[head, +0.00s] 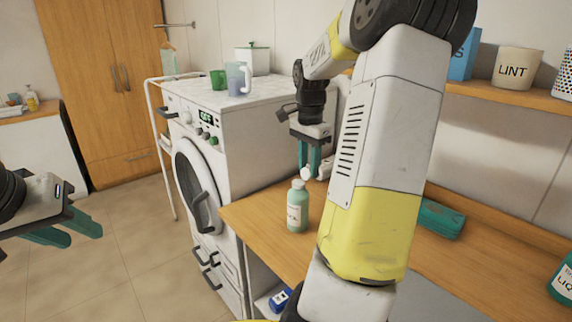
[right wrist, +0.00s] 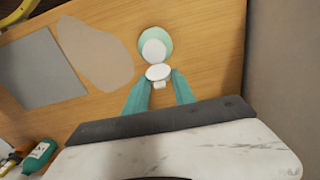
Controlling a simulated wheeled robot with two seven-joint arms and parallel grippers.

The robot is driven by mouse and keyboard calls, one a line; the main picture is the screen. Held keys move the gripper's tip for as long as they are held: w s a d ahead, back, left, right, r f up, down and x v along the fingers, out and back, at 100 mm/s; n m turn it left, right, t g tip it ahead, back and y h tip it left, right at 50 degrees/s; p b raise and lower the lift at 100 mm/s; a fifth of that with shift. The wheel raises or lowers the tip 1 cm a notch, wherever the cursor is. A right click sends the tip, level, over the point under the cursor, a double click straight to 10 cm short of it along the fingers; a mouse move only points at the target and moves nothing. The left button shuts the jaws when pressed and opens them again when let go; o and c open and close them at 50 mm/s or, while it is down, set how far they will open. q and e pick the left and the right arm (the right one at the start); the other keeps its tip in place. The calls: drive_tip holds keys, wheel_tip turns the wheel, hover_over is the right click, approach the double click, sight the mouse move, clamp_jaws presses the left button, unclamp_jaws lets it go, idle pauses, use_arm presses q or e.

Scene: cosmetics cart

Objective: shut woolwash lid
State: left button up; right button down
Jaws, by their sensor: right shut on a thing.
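The woolwash bottle (head: 297,208) stands upright on the wooden counter, pale green with a white label. Its white flip lid (head: 306,173) stands open, tilted up to the right of the neck. From above in the right wrist view the bottle (right wrist: 153,32) shows as a green round with a white top, and the lid (right wrist: 158,72) lies between the fingertips. My right gripper (head: 309,168) reaches down from above, shut on the lid; it also shows in the right wrist view (right wrist: 158,82). My left gripper (head: 82,232) is open and empty at the left, far from the bottle.
The washing machine (head: 240,130) stands left of the counter (head: 262,222), with a green mug (head: 218,80) and a clear jug (head: 238,80) on top. The counter around the woolwash is clear.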

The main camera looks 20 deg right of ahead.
drive_tip(key=h, duration=0.1)
drive_tip(key=a+h, duration=0.1)
drive_tip(key=shift+s+a+r+t+h, duration=0.15)
drive_tip(key=shift+a+r+t+h, duration=0.05)
drive_tip(key=shift+t+h, duration=0.2)
drive_tip(key=shift+s+a+t+h, duration=0.1)
drive_tip(key=shift+a+t+h, duration=0.2)
drive_tip(key=shift+h, duration=0.6)
drive_tip(key=shift+s+a+t+h, duration=0.1)
drive_tip(key=shift+a+t+h, duration=0.15)
drive_tip(key=shift+h, duration=0.65)
drive_tip(key=c, duration=1)
unclamp_jaws()
drive_tip(key=shift+v, duration=3.9)
drive_tip(key=shift+a, duration=0.1)
